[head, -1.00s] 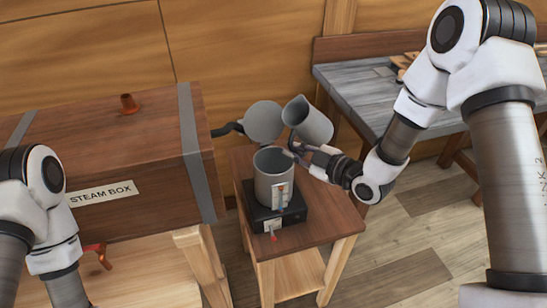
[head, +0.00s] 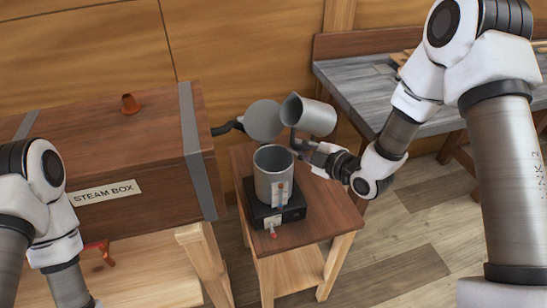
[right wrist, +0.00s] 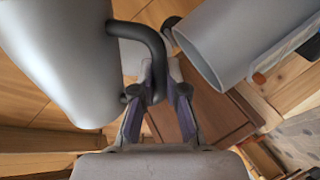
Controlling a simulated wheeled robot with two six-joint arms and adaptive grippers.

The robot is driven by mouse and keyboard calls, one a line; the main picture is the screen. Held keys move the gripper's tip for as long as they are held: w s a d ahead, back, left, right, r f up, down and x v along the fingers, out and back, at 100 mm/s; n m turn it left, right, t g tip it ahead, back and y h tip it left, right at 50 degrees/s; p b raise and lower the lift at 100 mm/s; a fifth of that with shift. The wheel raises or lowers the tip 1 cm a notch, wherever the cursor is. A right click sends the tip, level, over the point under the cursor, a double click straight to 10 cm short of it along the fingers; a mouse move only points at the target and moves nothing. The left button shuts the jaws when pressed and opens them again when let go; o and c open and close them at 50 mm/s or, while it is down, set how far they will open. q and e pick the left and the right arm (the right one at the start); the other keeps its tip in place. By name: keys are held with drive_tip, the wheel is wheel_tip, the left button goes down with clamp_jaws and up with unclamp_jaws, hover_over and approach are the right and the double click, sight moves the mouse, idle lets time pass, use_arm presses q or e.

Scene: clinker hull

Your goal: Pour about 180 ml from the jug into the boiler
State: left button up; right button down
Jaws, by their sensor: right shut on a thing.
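The grey metal jug (head: 312,117) is held up and tipped well over, its mouth facing left, above and just right of the boiler's rim. My right gripper (head: 310,150) is shut on the jug's dark handle, which shows in the right wrist view (right wrist: 152,45) between the fingers (right wrist: 157,98). The boiler (head: 268,180), an open grey cylinder with a gauge on its front, stands upright on a black base; it also shows in the right wrist view (right wrist: 225,40). No liquid stream is visible, and the levels inside are hidden. My left gripper is out of view.
The boiler's base (head: 262,215) rests on a small wooden table (head: 318,222). A round grey lid (head: 263,120) stands open behind the boiler, near a black hose (head: 226,128). The steam box (head: 120,160) is left; a grey-topped bench (head: 350,88) is back right.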

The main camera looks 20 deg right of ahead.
drive_tip(key=shift+w+d+f+n+h, duration=0.1)
drive_tip(key=shift+d+f+n+h, duration=0.2)
drive_tip(key=shift+f+n, duration=0.15)
drive_tip(key=shift+w+d+r+n+h+p, duration=0.1)
drive_tip(key=shift+d+r+n+h+p, duration=0.25)
drive_tip(key=shift+n, duration=0.3)
idle(1.7)
drive_tip(key=shift+w+d+r+n+t+h, duration=0.1)
drive_tip(key=shift+d+r+n+t+h, duration=0.05)
drive_tip(key=shift+n+t+h, duration=0.25)
idle(1.4)
